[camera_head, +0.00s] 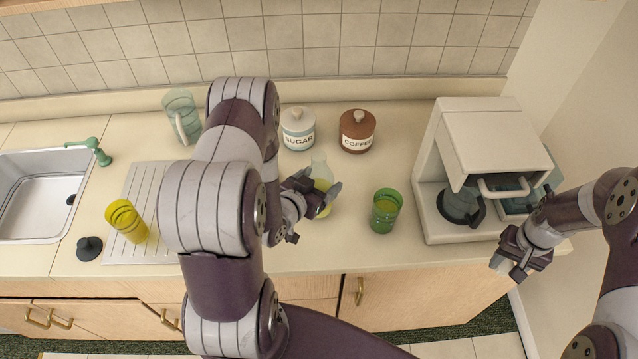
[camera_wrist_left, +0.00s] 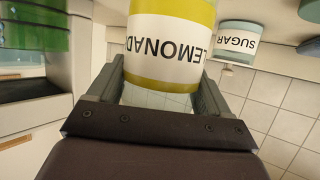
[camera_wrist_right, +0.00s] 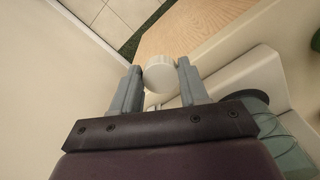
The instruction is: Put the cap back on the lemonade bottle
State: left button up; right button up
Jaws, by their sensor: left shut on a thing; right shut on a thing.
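The lemonade bottle (camera_head: 319,168) is upright at the counter's middle, with a pale top and no cap visible on it. My left gripper (camera_head: 320,196) is shut around its body. The left wrist view shows its white and yellow label (camera_wrist_left: 172,42) between the fingers. I cannot tell whether its base touches the counter. My right gripper (camera_head: 512,268) is at the far right, in front of the coffee maker and well apart from the bottle. It is shut on a small round white cap (camera_wrist_right: 160,77), held at the fingertips.
A green glass (camera_head: 385,211) stands right of the bottle. Sugar (camera_head: 298,130) and coffee (camera_head: 357,131) jars stand behind it. A white coffee maker (camera_head: 478,140) fills the right end. A yellow glass (camera_head: 127,221), dark stopper (camera_head: 89,248), pitcher (camera_head: 181,115) and sink (camera_head: 42,200) are left.

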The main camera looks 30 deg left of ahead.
pick_arm(q)
jog(key=shift+f, duration=0.55)
jog(key=shift+d, duration=0.1)
jog(key=shift+f+b, duration=0.2)
jog(key=shift+b, duration=0.1)
pick_arm(e)
jog(key=shift+f, duration=0.2)
pick_arm(q)
jog(key=o, duration=1.4)
jog(key=shift+s+r, duration=0.2)
jog(key=shift+r, duration=0.1)
pick_arm(e)
jog(key=shift+r, duration=0.25)
jog(key=shift+f+b, duration=0.4)
jog(key=shift+f, duration=0.25)
pick_arm(q)
jog(key=v, duration=1.1)
jog(key=shift+s+r, duration=0.1)
jog(key=shift+s, duration=0.25)
